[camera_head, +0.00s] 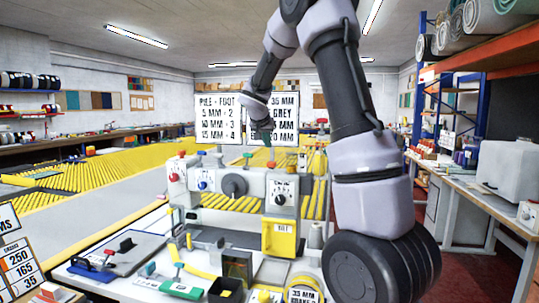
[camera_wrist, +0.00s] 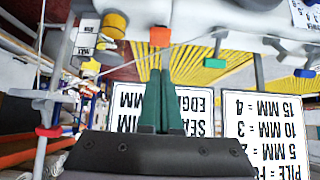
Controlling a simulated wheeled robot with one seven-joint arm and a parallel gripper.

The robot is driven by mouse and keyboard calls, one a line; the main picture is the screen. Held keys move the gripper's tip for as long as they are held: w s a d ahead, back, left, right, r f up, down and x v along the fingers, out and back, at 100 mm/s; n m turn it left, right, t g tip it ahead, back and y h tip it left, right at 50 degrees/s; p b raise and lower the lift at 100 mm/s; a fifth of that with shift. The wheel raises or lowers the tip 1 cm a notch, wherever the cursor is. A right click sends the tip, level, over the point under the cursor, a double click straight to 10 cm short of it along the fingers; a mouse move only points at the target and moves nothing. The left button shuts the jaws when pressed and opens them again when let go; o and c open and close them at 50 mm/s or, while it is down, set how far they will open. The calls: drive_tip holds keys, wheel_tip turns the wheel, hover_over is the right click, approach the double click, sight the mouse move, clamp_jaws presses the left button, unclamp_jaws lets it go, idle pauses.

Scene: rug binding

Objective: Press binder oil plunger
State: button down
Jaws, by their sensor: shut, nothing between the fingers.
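The white binding machine (camera_head: 255,187) stands in the middle of the head view, with dials, a dark handwheel and small coloured caps along its top. A red-orange cap (camera_head: 271,164) on the machine's top sits just below my gripper (camera_head: 268,143). In the wrist view this cap (camera_wrist: 160,36) is straight ahead of my shut green fingers (camera_wrist: 160,72), with a small apparent gap. A green cap (camera_head: 248,155) is beside it to the left. No label shows which cap is the oil plunger. The fingers hold nothing.
A yellow box (camera_head: 280,237) is on the machine's front. White signs (camera_head: 218,118) with black text stand behind it. A clipboard (camera_head: 118,252) and green-handled tools (camera_head: 182,287) lie on the table in front. A shelf of rolls is at right.

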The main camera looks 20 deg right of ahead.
drive_tip(key=shift+v, duration=2.25)
drive_tip(key=shift+r, duration=0.15)
drive_tip(key=s+a+n+y, duration=0.1)
drive_tip(key=s+a+y, duration=0.2)
drive_tip(key=s, duration=1.5)
drive_tip(key=s+a+r+n+y, duration=0.1)
drive_tip(key=s+a+y, duration=0.3)
drive_tip(key=s, duration=1.4)
drive_tip(key=shift+s+a+n, duration=0.2)
drive_tip(key=shift+a+n, duration=0.1)
drive_tip(key=shift+r, duration=0.1)
